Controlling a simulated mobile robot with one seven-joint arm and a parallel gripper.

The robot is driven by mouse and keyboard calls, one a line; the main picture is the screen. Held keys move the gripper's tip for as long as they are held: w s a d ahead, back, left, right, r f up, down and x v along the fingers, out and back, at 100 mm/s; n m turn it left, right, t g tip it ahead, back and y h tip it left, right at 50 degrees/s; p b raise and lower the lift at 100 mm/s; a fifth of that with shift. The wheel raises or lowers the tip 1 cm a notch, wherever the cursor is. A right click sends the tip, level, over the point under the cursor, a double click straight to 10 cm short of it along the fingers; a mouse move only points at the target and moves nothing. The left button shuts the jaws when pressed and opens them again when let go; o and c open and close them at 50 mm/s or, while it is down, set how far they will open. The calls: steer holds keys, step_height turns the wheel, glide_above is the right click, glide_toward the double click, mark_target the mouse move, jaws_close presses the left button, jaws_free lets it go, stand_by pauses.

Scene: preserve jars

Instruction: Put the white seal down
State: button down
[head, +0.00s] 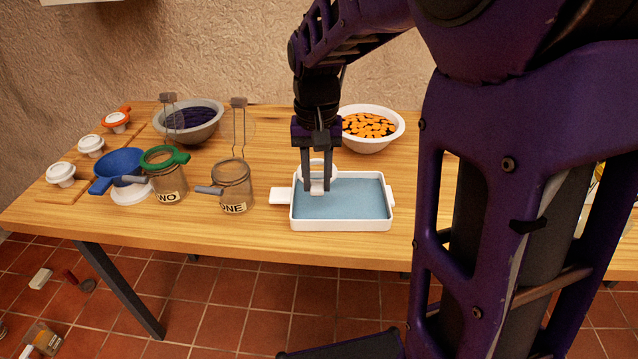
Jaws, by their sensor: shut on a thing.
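My gripper (318,189) points down over the white tray (342,226) and is shut on the white seal (317,175). The seal shows as a pale round shape with a small block between the two fingers, which hide part of it. It is at the left back part of the tray, over the blue surface inside. I cannot tell whether the seal touches that blue surface or hangs just above it.
Jar ONE (233,187) and jar TWO (166,182) with a green ring stand left of the tray. A blue funnel (118,165), white-knobbed lids (61,175) on a board and a grey bowl (190,130) are further left. A white bowl of orange pieces (370,140) stands behind.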

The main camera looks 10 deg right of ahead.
mark_target(317, 185)
step_height(317, 185, down, 7)
steer(key=shift+f+b, duration=0.1)
steer(key=shift+b, duration=0.55)
steer(key=shift+f, duration=0.15)
steer(key=c, duration=0.6)
jaws_free()
step_height(317, 185, up, 12)
steer(key=shift+r+p, duration=0.2)
steer(key=shift+p, duration=1.05)
